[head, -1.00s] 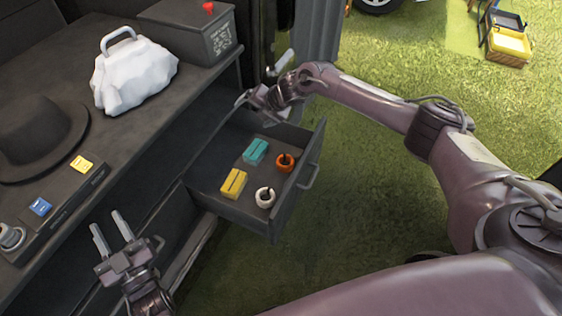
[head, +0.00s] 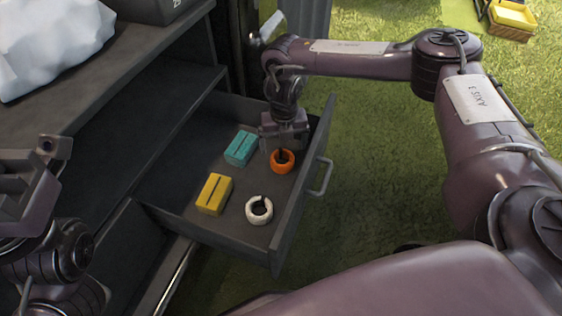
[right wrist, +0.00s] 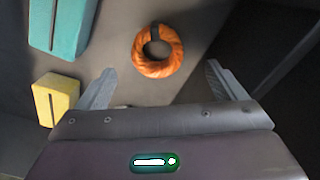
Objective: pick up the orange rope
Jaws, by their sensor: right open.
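The orange rope (head: 283,161) is a small coiled ring lying in the open drawer, near its front and right side. It also shows in the right wrist view (right wrist: 158,66), ahead of the fingers and centred between them. My right gripper (head: 284,148) points down just above the rope in the head view. Its fingers (right wrist: 160,85) are spread and empty in the right wrist view. My left gripper (head: 40,185) is at the left edge of the head view, partly cut off, away from the drawer; its fingertips cannot be made out.
The open drawer (head: 222,237) also holds a teal block (head: 241,149), a yellow block (head: 214,194) and a white rope ring (head: 259,210). The drawer's walls stand close around the rope. A white sack (head: 50,45) sits on the counter at upper left. Grass lies to the right.

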